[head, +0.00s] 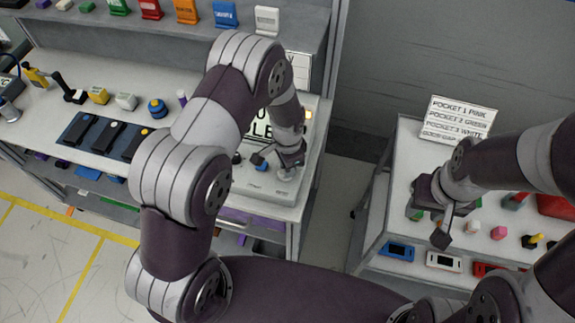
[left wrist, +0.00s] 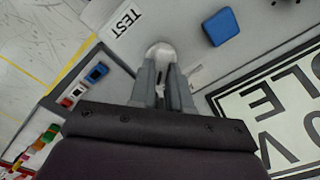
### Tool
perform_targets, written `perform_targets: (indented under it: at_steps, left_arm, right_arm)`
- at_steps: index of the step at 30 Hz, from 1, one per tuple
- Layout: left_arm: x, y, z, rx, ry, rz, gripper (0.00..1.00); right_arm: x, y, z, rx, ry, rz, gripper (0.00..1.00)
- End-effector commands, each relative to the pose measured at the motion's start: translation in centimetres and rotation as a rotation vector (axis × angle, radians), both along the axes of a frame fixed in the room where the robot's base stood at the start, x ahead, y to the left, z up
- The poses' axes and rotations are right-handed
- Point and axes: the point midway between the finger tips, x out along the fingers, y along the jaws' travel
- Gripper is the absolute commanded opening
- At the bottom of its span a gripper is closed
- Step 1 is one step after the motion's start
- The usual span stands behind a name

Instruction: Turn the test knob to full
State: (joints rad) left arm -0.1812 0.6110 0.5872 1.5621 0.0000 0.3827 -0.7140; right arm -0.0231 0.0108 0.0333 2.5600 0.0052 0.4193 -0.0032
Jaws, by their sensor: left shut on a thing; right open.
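The pale dashboard module (head: 262,183) sits at the right end of the bench, with a display (head: 262,128) of large black letters partly hidden by my left arm. In the left wrist view, a white "TEST" label (left wrist: 124,20) lies beside a pale round knob (left wrist: 159,49). My left gripper (left wrist: 163,75) is shut on this knob from above; it also shows in the head view (head: 287,165), over the module's right part. The knob's pointer and scale cannot be made out. My right gripper (head: 437,222) is open and empty above the right-hand table.
A blue block-like control (left wrist: 222,27) stands near the knob. Black switches (head: 107,137) and several small controls lie on the bench to the left. The right table (head: 397,180) holds a pocket sign (head: 457,118) and small coloured pieces. A floor gap separates bench and table.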

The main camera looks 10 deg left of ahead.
Motion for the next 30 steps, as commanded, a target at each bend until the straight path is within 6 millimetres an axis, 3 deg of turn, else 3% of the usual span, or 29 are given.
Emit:
perform_targets:
  at_steps: [17, 18, 19, 30]
  left_arm:
    - [0.46, -0.08, 0.39, -0.002, -0.013, -0.029, 0.0]
    - [0.46, -0.08, 0.39, -0.002, -0.013, -0.029, 0.3]
    - [0.45, -0.08, 0.37, -0.002, -0.013, -0.029, 0.4]
    - [0.19, -0.04, 0.52, -0.001, -0.006, -0.027, 0.43]
  right_arm:
    - [0.0, 0.0, 0.0, 0.0, 0.0, 0.0, 0.43]
    - [0.0, 0.0, 0.01, 0.0, 0.0, 0.0, 0.43]
    - [0.0, 0.0, 0.01, 0.0, 0.0, 0.0, 0.43]
    - [0.0, 0.0, -0.25, 0.0, 0.0, 0.0, 0.43]
